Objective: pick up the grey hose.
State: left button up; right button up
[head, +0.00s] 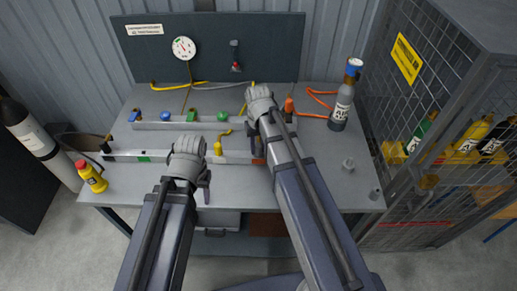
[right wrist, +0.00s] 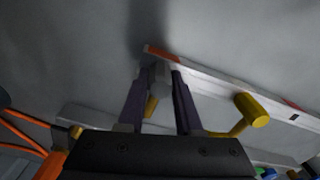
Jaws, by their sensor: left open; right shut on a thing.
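My right gripper (right wrist: 160,90) is shut on a small grey piece (right wrist: 160,72), apparently the end of the grey hose, in the right wrist view. It is by the red-marked end of the front rail, and a bit of yellow shows between the fingers. In the head view, my right gripper (head: 257,140) is over the same rail end, and my own arm largely hides it and the grey piece. My left gripper (head: 205,182) is open and empty, over the workbench's front part.
The front rail (head: 125,156) and back rail (head: 150,125) hold several coloured fittings. A yellow fitting (right wrist: 250,110) stands close to my right gripper. A wire cage (head: 400,180) borders the bench.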

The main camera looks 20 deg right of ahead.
grip_shut()
notch_tip(320, 180, up, 10)
jog(key=p, duration=1)
dwell(0.4)
